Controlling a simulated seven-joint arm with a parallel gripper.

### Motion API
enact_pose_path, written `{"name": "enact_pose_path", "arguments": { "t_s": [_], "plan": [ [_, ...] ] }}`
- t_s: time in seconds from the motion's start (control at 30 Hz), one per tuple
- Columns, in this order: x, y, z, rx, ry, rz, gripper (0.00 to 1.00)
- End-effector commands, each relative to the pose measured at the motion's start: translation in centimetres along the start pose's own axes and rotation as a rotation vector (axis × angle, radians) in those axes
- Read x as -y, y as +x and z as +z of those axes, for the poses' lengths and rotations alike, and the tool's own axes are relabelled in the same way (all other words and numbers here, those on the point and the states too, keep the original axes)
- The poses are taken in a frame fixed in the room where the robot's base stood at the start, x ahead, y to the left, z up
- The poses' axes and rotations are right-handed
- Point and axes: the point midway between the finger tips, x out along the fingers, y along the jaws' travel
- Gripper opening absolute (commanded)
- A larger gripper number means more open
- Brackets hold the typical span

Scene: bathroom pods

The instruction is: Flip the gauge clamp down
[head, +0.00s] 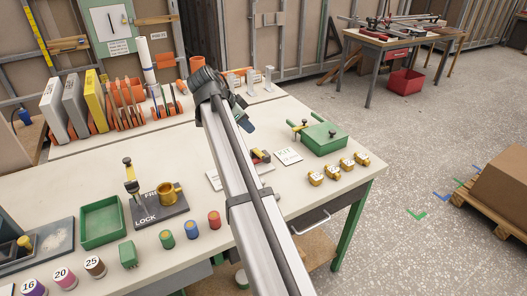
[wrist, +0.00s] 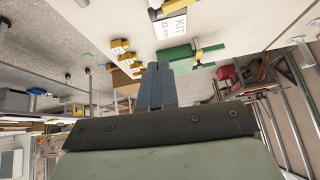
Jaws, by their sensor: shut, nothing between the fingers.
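The likely gauge clamp is an upright lever (head: 131,180) with a dark knob and yellow band, on a dark plate (head: 175,211) marked FREE and LOCK. It stands up, beside a brass cup-like piece (head: 171,193). I cannot tell for sure that this is the gauge clamp. My gripper (head: 246,124) is above the back part of the bench, to the right of and well away from the lever. In the wrist view its blue-grey fingers (wrist: 158,86) are together and empty. The lever is not visible in the wrist view.
A green box (head: 322,138) with brass pieces (head: 331,172) before it stands at the bench's right; a KIT card (head: 287,156) lies beside it. A green tray (head: 103,222) and coloured cylinders (head: 191,230) flank the plate. A rack of boards (head: 97,101) stands behind.

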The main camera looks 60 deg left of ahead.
Motion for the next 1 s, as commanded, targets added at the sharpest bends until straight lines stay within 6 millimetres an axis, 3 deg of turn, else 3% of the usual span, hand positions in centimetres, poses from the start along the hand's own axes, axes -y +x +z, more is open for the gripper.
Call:
{"name": "enact_pose_path", "arguments": {
  "t_s": [0.27,0.83,1.0],
  "plan": [
    [-0.5,1.1,-0.5,-0.025,-0.036,0.026,0.0],
    [-0.8,10.4,-0.6,-0.022,-0.035,0.025,0.0],
    [-0.8,11.8,1.1,-0.022,-0.036,0.024,0.0]
  ]
}}
